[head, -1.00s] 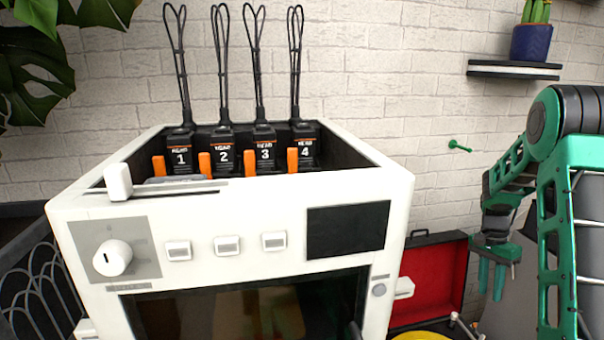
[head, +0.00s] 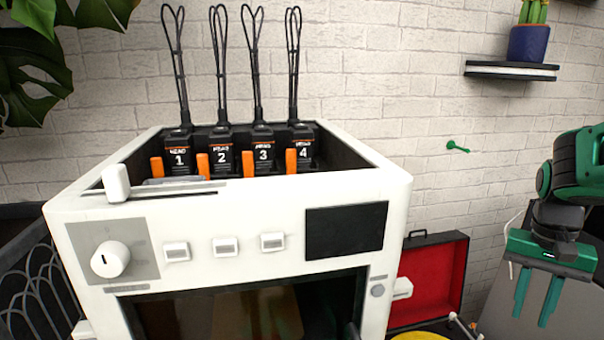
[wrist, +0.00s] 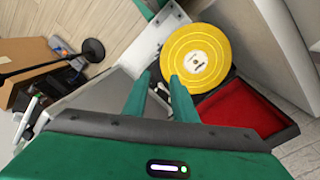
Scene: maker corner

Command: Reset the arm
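My gripper (head: 536,310) hangs at the right of the head view with its two green fingers pointing down. The fingers are a little apart, and nothing shows between them. In the wrist view my gripper (wrist: 160,85) also shows its fingers apart and empty. Beyond the fingertips is a yellow disc (wrist: 195,58). My arm's upper links are partly out of the head view at the right edge.
A white machine (head: 250,205) with a knob, buttons and several numbered black heads (head: 220,157) fills the left and middle. An open red-lined case (head: 432,279) stands right of it. A wall shelf (head: 511,70) carries a potted plant. A green wall hook (head: 457,147) sticks out.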

